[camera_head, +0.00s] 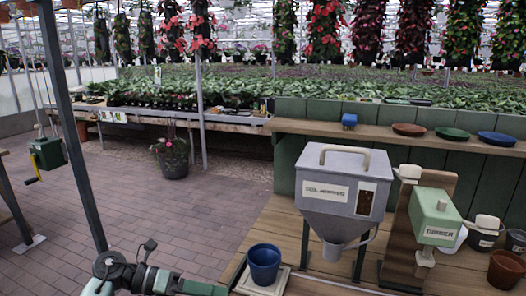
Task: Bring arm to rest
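At the bottom left, a jointed dark and green piece (122,272) shows, with a small black part sticking up from it. It may be a link of my arm, but I cannot tell for sure. No gripper fingers show in the head view, so neither of my grippers can be seen.
A wooden bench (285,234) at the right holds a grey hopper (315,213), a green dispenser (436,210), a blue pot (264,262) and several dark pots. Colored saucers (452,134) sit on the shelf behind. A potted plant (173,164) stands on the brick floor (125,205), otherwise mostly clear.

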